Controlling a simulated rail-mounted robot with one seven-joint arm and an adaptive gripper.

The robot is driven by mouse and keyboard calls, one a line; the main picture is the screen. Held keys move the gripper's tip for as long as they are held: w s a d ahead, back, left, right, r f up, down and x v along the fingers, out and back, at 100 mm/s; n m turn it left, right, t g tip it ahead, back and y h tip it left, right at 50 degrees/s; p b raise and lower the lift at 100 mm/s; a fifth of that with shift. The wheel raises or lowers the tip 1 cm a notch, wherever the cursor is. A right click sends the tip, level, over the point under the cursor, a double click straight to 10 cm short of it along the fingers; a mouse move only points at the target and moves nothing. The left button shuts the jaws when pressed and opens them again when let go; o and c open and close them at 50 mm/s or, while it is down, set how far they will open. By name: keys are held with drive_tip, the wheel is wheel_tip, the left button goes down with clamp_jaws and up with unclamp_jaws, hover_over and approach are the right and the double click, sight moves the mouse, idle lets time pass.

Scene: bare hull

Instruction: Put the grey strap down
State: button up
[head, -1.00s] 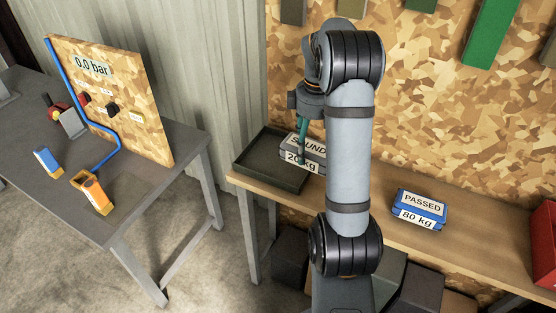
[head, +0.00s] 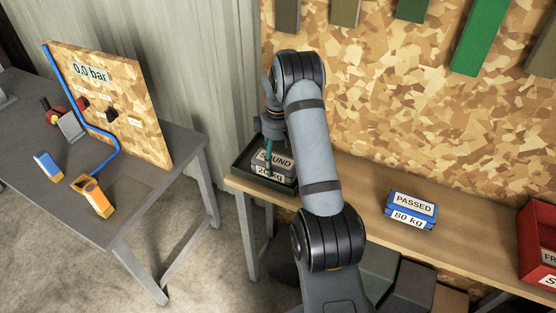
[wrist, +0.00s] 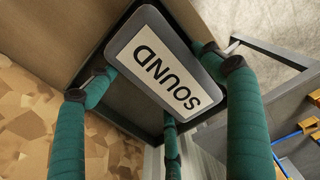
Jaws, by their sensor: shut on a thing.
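The grey strap is a grey block with white labels reading "SOUND" and "20 kg" (head: 282,162). My gripper (head: 268,157) is shut on it, with teal fingers around its sides. The block is over the dark tray (head: 240,184) at the left end of the wooden bench. I cannot tell whether it touches the tray floor. In the wrist view the block (wrist: 155,62) shows its "SOUND" face between the fingers, with the dark tray behind it. My arm hides part of the tray's right side.
A blue block labelled "PASSED 80 kg" (head: 410,209) lies on the wooden bench (head: 360,195). A red bin (head: 540,240) stands at the far right. A grey table (head: 140,205) with a gauge panel (head: 105,100) stands at left. The bench between tray and blue block is partly hidden by my arm.

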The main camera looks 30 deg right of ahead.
sight(278, 165)
wheel_tip(278, 165, down, 2)
drive_tip(key=shift+w+f, duration=0.1)
drive_tip(key=shift+s+f+b, duration=0.25)
drive_tip(key=shift+f+b, duration=0.05)
drive_tip(key=shift+f, duration=0.05)
drive_tip(key=o, duration=1.5)
drive_tip(key=shift+w+f, duration=0.15)
